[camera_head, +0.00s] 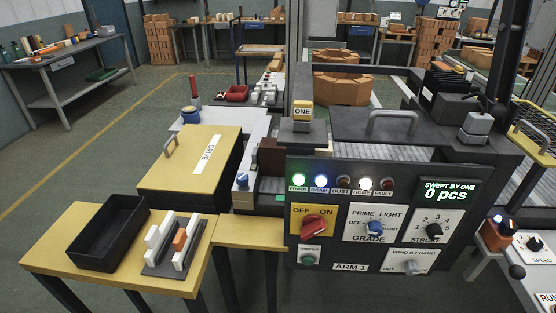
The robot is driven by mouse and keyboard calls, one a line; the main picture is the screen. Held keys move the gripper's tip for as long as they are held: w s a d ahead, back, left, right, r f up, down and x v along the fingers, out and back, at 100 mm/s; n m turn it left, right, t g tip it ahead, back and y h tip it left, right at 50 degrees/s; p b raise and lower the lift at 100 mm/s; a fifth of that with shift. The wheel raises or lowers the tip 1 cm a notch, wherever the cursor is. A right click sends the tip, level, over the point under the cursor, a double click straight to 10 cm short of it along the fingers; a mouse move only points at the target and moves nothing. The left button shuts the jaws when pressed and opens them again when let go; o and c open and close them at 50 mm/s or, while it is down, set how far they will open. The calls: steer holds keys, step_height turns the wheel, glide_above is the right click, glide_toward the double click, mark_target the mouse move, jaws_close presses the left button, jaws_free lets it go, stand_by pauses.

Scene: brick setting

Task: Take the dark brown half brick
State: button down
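A dark brown block (270,157) stands just behind the left end of the machine's control panel, and its lower part is hidden. It may be the dark brown half brick, but its full shape is not clear. My gripper is not in view.
A yellow table (62,258) at front left holds an empty black tray (80,251) and a grey rack (158,264) with white pieces and an orange piece (180,240). A yellow cover (177,178) lies behind them. The control panel (340,190) shows "0 pcs". Green floor is open at left.

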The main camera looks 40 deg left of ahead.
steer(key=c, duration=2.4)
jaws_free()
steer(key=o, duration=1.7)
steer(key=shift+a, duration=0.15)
